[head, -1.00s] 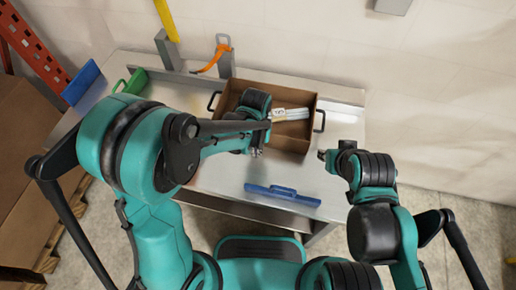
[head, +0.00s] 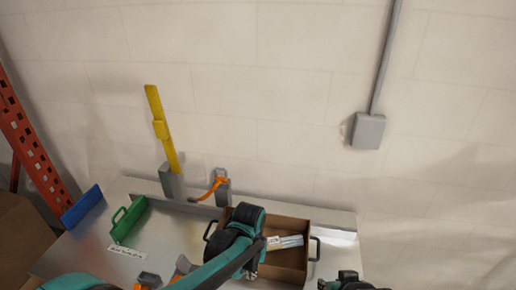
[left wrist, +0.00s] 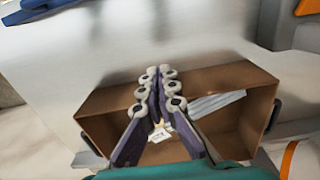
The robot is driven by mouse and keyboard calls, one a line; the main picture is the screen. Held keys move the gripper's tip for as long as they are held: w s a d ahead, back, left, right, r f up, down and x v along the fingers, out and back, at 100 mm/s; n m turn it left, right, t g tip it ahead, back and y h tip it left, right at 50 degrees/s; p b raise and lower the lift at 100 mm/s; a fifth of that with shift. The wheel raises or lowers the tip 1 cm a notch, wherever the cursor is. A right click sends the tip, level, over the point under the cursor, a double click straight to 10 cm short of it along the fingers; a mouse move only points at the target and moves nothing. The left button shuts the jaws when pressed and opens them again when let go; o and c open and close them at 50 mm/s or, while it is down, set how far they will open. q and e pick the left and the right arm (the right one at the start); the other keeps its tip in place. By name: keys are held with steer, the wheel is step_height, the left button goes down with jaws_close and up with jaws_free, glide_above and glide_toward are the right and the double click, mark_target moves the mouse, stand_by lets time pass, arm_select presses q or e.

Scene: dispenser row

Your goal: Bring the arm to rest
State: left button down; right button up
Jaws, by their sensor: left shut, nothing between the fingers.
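My left gripper (head: 252,272) is over the left part of an open brown box (head: 290,275) in the head view. In the left wrist view its fingers (left wrist: 162,72) are closed together with nothing between them, and the box (left wrist: 245,76) lies behind them. A pale packet (head: 289,242) lies in the box; part of it also shows in the left wrist view (left wrist: 214,102). The left arm hides the box's left part. The end of my right arm (head: 345,283) is at the bottom edge of the head view, right of the box; its fingers are too cut off to judge.
The box has dark handles and stands on a metal table (head: 85,245). The wall is behind.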

arm_select(q)
steer(key=s+a+r+n+t, duration=0.1)
steer(key=s+a+r+t, duration=0.2)
steer(key=a, duration=0.4)
steer(key=s+a+r+n+t, duration=0.1)
steer(key=s+a+r+t, duration=0.3)
steer(key=a, duration=0.4)
steer(key=v, duration=0.3)
steer(key=shift+a, duration=0.1)
stand_by(0.3)
